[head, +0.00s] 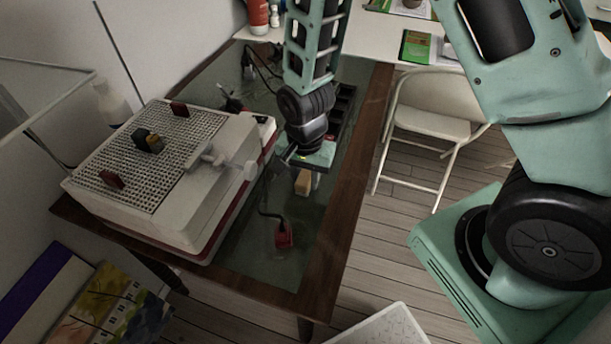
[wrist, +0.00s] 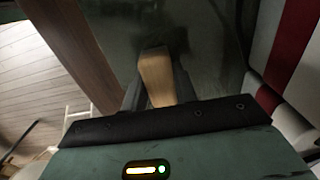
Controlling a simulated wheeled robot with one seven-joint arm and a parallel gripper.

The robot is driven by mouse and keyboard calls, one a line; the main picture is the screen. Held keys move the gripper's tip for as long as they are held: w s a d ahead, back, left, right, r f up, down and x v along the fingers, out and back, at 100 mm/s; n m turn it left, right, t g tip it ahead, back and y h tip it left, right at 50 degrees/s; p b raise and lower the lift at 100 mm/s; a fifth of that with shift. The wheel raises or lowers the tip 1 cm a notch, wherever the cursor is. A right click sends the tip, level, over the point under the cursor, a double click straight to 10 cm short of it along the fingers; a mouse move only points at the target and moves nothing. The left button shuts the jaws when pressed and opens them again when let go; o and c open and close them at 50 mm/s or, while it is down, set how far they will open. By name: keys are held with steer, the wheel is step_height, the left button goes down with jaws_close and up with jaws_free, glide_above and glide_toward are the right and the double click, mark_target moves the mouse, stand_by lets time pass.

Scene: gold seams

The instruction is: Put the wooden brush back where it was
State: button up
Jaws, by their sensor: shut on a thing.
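The wooden brush (wrist: 157,77) shows in the wrist view as a pale wooden block between the jaws of my gripper (wrist: 160,95). In the head view the same brush (head: 303,182) hangs under my gripper (head: 309,167), above the dark glass top of the table (head: 345,235). My gripper is shut on the brush. A dark patch lies beyond the brush in the wrist view; I cannot tell whether it is bristles or shadow. I cannot tell whether the brush touches the glass.
A white machine with a perforated top (head: 150,150) stands left of my gripper. A red object with a black cord (head: 284,236) lies nearer on the glass. A dark compartment tray (head: 342,108) is behind my gripper. A white folding chair (head: 432,115) stands to the right.

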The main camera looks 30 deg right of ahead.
mark_target(305, 175)
steer(key=shift+f, duration=0.2)
steer(key=o, duration=0.9)
steer(key=shift+o, duration=0.2)
step_height(305, 175, up, 12)
steer(key=s+a+r+n, duration=0.3)
steer(key=s+r+n, duration=0.1)
steer(key=s+n, duration=0.4)
steer(key=s+a+r+n, duration=0.3)
steer(key=s+r+n, duration=0.2)
steer(key=s+n, duration=0.3)
steer(key=shift+s+r+n+y+p, duration=0.25)
steer(key=shift+s+n+y+p, duration=0.05)
steer(key=shift+s+p, duration=0.2)
